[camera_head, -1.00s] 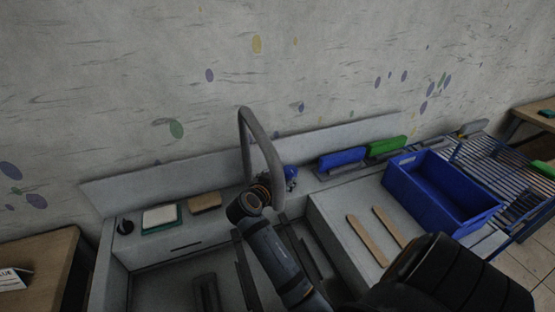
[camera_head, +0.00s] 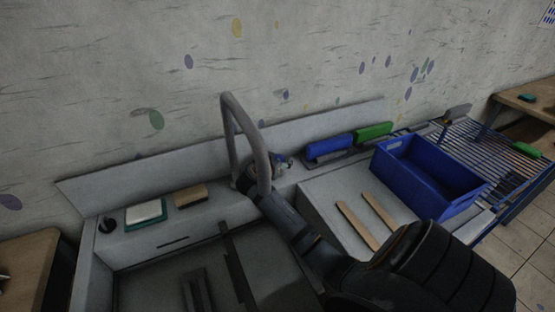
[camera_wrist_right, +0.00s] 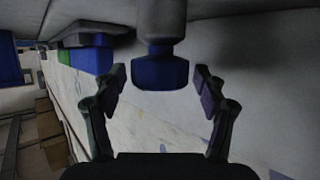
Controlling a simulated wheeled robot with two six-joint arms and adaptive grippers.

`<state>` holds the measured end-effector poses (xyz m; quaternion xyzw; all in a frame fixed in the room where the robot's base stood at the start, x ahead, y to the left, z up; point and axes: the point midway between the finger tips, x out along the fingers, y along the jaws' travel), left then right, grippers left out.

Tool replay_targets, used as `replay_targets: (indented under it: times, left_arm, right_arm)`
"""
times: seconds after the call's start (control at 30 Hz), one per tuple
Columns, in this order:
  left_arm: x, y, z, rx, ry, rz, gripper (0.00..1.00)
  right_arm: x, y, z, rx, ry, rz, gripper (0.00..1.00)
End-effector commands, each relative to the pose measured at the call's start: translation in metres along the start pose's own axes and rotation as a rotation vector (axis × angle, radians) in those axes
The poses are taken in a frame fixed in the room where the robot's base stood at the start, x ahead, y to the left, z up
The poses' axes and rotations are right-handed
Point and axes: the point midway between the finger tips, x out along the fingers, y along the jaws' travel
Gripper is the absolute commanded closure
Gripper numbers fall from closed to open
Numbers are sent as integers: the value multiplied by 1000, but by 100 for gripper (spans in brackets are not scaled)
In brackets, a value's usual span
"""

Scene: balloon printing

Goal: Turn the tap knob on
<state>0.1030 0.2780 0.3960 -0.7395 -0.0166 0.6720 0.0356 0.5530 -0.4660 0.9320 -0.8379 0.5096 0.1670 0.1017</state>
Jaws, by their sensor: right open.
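The tap (camera_head: 252,150) is a tall grey bent pipe rising over the sink (camera_head: 150,285). In the right wrist view the blue knob (camera_wrist_right: 160,73) sits on a grey stem, seen between the two fingers. My right gripper (camera_wrist_right: 158,77) is open, one finger on each side of the knob, with gaps visible on both sides. In the head view, the pipe partly hides the right gripper (camera_head: 246,180). My left gripper is not in view.
A blue crate (camera_head: 425,182) stands right of the sink, by a blue wire rack (camera_head: 490,150). Blue (camera_head: 328,147) and green (camera_head: 373,132) blocks sit at the back ledge. Two wooden strips (camera_head: 357,226) lie on the counter. A sponge (camera_head: 190,196) lies left of the tap.

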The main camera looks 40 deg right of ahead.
Motion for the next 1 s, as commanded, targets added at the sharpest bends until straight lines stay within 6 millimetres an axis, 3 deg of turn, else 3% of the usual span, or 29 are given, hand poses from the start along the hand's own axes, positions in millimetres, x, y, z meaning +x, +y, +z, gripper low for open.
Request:
replay_targets:
  times: [0.03, 0.43, 0.77, 1.0]
  left_arm:
    - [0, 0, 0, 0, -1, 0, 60]
    - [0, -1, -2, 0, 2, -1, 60]
    - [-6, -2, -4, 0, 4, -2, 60]
    - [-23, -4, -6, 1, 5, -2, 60]
  right_arm:
    - [0, 0, 0, 0, 0, 0, 31]
    - [0, 0, 0, 0, 0, 0, 83]
    - [0, 1, -2, -25, 3, -54, 84]
    - [-1, 2, -4, -93, 5, -206, 84]
